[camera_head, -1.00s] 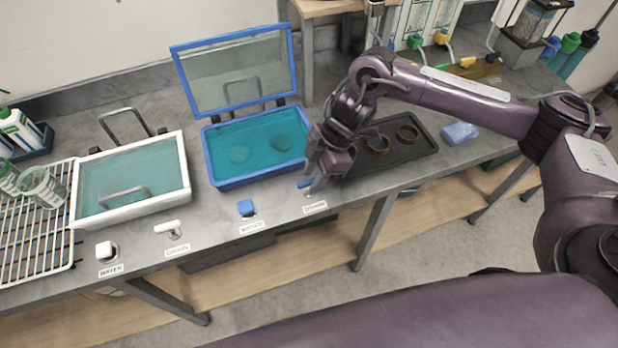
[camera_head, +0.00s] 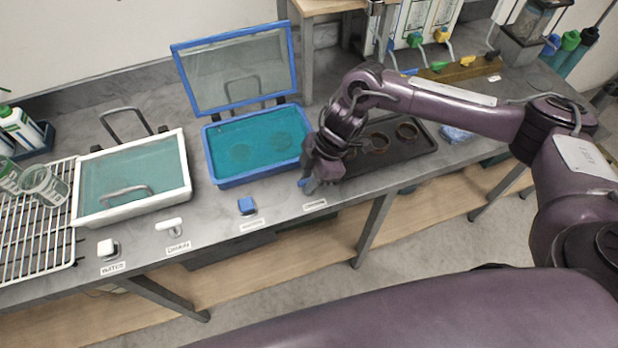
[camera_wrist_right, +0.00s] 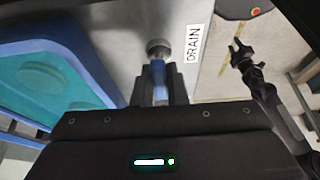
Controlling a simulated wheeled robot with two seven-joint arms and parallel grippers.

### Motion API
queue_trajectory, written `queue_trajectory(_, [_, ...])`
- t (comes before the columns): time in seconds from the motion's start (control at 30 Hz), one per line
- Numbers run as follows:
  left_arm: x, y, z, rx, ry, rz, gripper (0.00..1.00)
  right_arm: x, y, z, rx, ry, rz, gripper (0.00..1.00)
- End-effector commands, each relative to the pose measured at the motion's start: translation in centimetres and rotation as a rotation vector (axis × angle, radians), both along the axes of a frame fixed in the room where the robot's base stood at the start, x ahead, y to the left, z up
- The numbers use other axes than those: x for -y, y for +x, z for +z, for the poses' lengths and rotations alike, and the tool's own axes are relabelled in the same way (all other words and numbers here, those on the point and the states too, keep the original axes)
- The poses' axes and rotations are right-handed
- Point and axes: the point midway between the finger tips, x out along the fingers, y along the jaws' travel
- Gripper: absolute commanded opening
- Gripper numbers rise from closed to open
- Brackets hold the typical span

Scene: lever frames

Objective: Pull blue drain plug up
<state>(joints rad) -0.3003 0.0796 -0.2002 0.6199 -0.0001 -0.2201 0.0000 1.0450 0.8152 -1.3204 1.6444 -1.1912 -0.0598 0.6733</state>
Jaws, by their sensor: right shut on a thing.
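The blue drain plug (camera_wrist_right: 158,70) stands by the DRAIN label (camera_wrist_right: 193,44) in the right wrist view, above a round grey metal collar or base. My right gripper (camera_wrist_right: 160,92) is shut on it, with a dark finger on each side. In the head view my right gripper (camera_head: 308,184) reaches down at the bench's front edge, beside the blue-rimmed basin (camera_head: 214,168), and mostly hides the plug. A dark gripper with its fingers apart, apparently my left gripper (camera_wrist_right: 236,50), shows in the right wrist view over the floor, away from the plug.
A blue WATER control (camera_head: 246,205) sits left of my right gripper. A white basin (camera_head: 188,165) with white controls stands farther left. A dark tray (camera_head: 425,150) with brown rings lies right of my gripper, under my arm. The blue basin's lid (camera_head: 235,75) is raised.

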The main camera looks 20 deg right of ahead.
Motion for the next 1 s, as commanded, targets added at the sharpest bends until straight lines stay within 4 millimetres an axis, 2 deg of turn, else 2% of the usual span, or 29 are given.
queue_trajectory(0.13, [0.0, 0.0, 0.3, 0.0, 0.0, 0.0, 0.36, 0.0, 0.0, 0.4, 0.0, 0.001, 0.0, 0.0])
queue_trajectory(0.37, [0.0, 0.0, 2.4, 0.0, 0.0, 0.0, 0.36, 0.0, 0.0, 2.8, -0.001, 0.001, 0.0, 0.0])
queue_trajectory(0.63, [0.0, 0.0, 2.2, 0.0, 0.0, 0.0, 0.36, 0.0, 0.0, 2.6, 0.0, 0.002, 0.001, 0.0])
queue_trajectory(0.67, [0.0, 0.0, 2.2, 0.0, 0.0, 0.0, 0.36, 0.0, 0.0, 2.6, 0.0, 0.002, 0.001, 0.15])
queue_trajectory(0.8, [0.0, 0.0, 2.2, 0.0, 0.0, 0.0, 0.36, 0.0, 0.0, 2.6, 0.0, 0.001, 0.001, 0.33])
queue_trajectory(1.0, [0.0, 0.0, 2.2, 0.0, 0.0, 0.0, 0.36, 0.0, 0.0, 2.6, 0.0, 0.001, 0.001, 0.35])
